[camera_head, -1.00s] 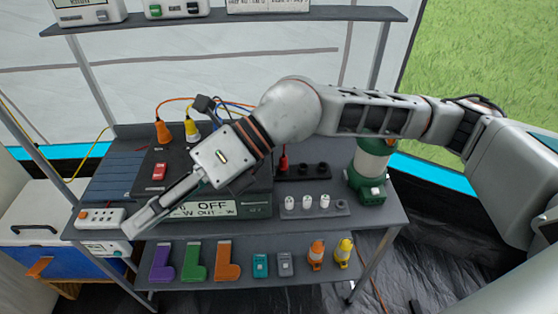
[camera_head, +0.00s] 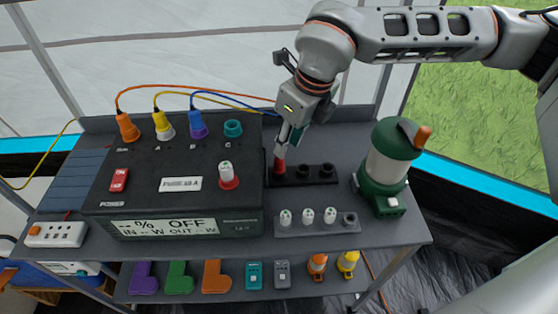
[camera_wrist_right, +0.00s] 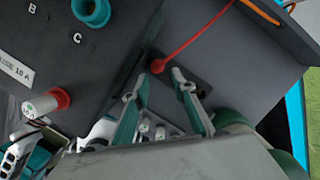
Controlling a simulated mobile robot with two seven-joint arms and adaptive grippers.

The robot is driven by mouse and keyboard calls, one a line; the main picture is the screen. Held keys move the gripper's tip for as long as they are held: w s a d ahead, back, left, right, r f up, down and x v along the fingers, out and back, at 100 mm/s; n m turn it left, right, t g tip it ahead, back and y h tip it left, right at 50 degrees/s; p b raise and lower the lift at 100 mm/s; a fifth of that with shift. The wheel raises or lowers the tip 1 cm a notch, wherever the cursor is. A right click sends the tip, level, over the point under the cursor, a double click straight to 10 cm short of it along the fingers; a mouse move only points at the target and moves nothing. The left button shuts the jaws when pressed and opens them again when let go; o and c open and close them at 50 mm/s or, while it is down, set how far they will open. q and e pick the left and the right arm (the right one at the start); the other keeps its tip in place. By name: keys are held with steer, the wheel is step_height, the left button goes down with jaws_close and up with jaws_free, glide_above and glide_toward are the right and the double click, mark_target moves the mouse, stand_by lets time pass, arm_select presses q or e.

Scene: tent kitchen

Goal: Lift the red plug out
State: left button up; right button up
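The red plug (camera_head: 280,167) stands in the left end of a black socket block (camera_head: 320,181) on the bench, right of the black power station (camera_head: 150,205). My right gripper (camera_head: 283,152) points down right above the plug and partly hides it. In the right wrist view the red plug (camera_wrist_right: 157,67) with its red cable lies just beyond and between the two fingertips (camera_wrist_right: 161,76). The fingers are apart, with gaps visible beside the plug. My left gripper is not in view.
A green lantern (camera_head: 388,165) stands to the right. A grey rack (camera_head: 315,226) with white fuses is in front of the socket block. Orange, yellow and blue plugs (camera_head: 198,125) with cables stand on the power station. A white power strip (camera_head: 56,234) lies at the left.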

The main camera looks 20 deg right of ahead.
mark_target(279, 160)
steer(key=x, duration=0.2)
steer(key=b+x, duration=0.1)
steer(key=x, duration=0.3)
steer(key=shift+a+f+b, duration=0.3)
steer(key=shift+a+b, duration=0.1)
steer(key=shift+w+f, duration=0.25)
steer(key=shift+f, duration=0.05)
steer(key=shift+r, duration=0.15)
steer(key=shift+c, duration=0.7)
jaws_close()
